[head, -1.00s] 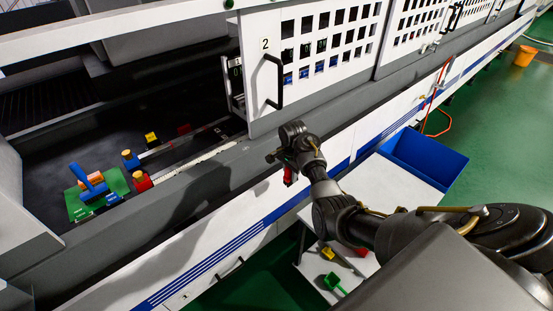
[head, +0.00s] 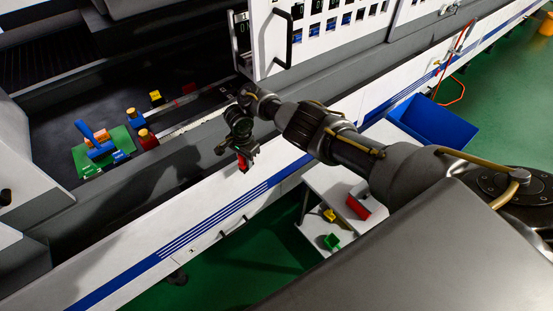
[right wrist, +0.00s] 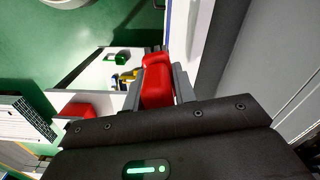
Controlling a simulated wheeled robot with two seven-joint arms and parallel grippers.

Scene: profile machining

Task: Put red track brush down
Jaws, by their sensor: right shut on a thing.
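My right gripper (head: 243,157) is shut on the red track brush (right wrist: 157,82), whose red body sits between the two grey fingers in the right wrist view. In the head view the red brush (head: 242,164) shows as a small red piece below the gripper, held in the air in front of the machine's white and blue front panel. Its bristles cannot be made out. A white side table (head: 315,182) stands below and to the right of the gripper, apart from the brush. My left gripper is not in view.
On the table lie a red block-like thing (head: 359,208), a yellow piece (head: 328,214) and a green piece (head: 332,242). A blue bin (head: 435,122) stands behind it. The open machine bay holds a green plate (head: 82,159) with blue and orange parts.

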